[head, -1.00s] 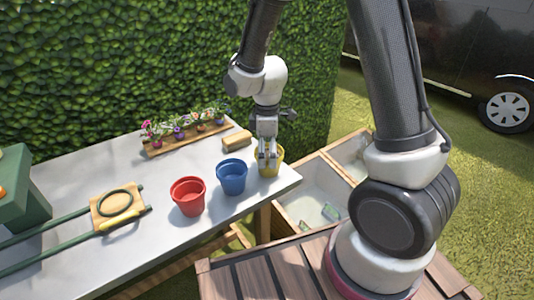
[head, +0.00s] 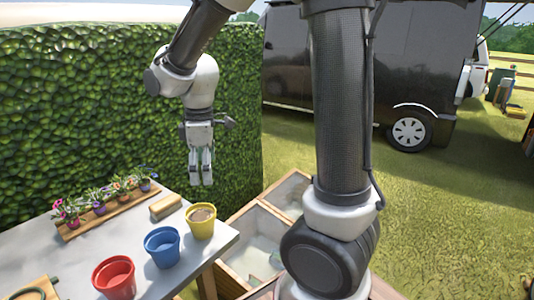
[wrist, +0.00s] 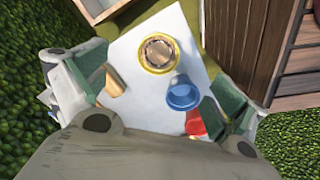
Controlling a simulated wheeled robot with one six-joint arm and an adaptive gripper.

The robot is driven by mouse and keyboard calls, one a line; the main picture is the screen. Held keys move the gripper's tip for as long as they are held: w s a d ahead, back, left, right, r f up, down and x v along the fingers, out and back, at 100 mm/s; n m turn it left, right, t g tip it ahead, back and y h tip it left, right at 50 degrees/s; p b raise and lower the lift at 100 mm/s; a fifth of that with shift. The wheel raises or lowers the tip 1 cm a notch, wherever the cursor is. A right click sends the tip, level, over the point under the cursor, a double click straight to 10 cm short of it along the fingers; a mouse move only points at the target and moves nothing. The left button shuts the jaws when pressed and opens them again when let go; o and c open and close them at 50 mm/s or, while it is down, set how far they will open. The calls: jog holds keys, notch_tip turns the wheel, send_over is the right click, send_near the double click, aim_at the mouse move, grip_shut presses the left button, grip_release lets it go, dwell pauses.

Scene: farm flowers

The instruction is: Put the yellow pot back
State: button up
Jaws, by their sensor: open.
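The yellow pot (head: 201,222) stands upright on the table near its right corner, with brown contents showing inside. It also shows in the wrist view (wrist: 158,53), below and between my fingers. My gripper (head: 201,182) is open and empty, pointing down in the air above the yellow pot and apart from it. The blue pot (head: 162,246) stands just left of the yellow pot, and the red pot (head: 115,277) stands farther left and nearer. In the wrist view the red pot is partly hidden by a finger.
A wooden tray (head: 112,212) with several small potted flowers lies along the table's back edge. A tan block (head: 165,206) lies behind the pots. Wooden bins (head: 262,240) stand right of the table. A hedge (head: 90,110) rises behind it.

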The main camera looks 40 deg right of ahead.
jog(key=s+d+r+m+t, duration=0.1)
jog(key=s+d+r+m, duration=0.3)
jog(key=s+d+m, duration=0.2)
jog(key=s+d+r+m+t, duration=0.2)
jog(key=s+d+r+m, duration=0.3)
jog(key=s, duration=0.6)
jog(key=shift+s+d+r+m+t, duration=0.2)
jog(key=shift+s+d+m+t, duration=0.1)
jog(key=shift+d+m, duration=0.45)
